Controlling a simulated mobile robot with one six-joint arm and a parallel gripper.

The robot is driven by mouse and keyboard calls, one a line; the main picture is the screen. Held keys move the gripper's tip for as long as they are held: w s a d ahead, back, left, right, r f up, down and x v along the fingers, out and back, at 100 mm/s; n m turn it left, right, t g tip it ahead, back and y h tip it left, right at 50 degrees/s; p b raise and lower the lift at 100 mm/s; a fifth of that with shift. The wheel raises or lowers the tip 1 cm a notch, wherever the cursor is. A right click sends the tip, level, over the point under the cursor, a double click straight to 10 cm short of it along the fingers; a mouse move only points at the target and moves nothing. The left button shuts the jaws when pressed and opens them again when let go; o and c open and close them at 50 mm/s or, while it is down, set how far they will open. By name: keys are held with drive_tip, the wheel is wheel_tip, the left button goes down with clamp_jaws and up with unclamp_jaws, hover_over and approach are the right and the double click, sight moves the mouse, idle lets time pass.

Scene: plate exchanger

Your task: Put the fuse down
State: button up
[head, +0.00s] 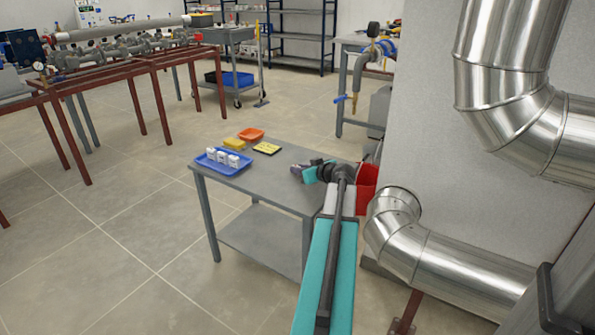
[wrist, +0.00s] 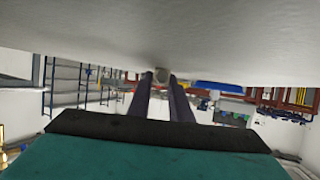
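A small pale block, which looks like the fuse (wrist: 161,75), sits between the tips of my two dark fingers in the wrist view. My gripper (wrist: 161,80) appears shut on it, close to a pale grey surface that fills the top of that view. In the head view my gripper (head: 296,170) is low over the right part of the grey table (head: 268,187). The fuse cannot be made out there, and whether it touches the surface is unclear.
On the table's left are a blue tray (head: 208,166) with white blocks, a yellow block (head: 234,143), an orange tray (head: 251,134) and a yellow-and-black item (head: 267,148). A red bin (head: 367,184) stands at the right, near a metal pipe (head: 440,262). The table's middle is clear.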

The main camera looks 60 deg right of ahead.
drive_tip(key=shift+r, duration=0.15)
clamp_jaws()
drive_tip(key=shift+r+p, duration=0.7)
drive_tip(key=shift+r, duration=0.9)
drive_tip(key=s+a, duration=0.2)
drive_tip(key=s, duration=0.1)
drive_tip(key=s+a+r+p, duration=0.1)
drive_tip(key=s+a, duration=0.2)
drive_tip(key=s, duration=0.1)
drive_tip(key=s+a+p, duration=0.1)
drive_tip(key=s+a, duration=0.1)
drive_tip(key=s, duration=0.1)
drive_tip(key=shift+s+a+r, duration=0.15)
drive_tip(key=shift+s+a, duration=0.15)
drive_tip(key=shift+a, duration=0.1)
drive_tip(key=shift+s+a+b, duration=0.1)
drive_tip(key=shift+s+b, duration=0.05)
drive_tip(key=shift+b, duration=0.2)
drive_tip(key=shift+s+b, duration=0.15)
drive_tip(key=shift+b, duration=0.55)
drive_tip(key=shift+s+a+b, duration=0.1)
drive_tip(key=shift+b, duration=0.25)
drive_tip(key=shift+s+a+b, duration=0.1)
drive_tip(key=shift+b, duration=0.3)
drive_tip(key=s+b, duration=0.1)
drive_tip(key=b, duration=0.2)
drive_tip(key=shift+a, duration=0.4)
drive_tip(key=shift+s, duration=0.1)
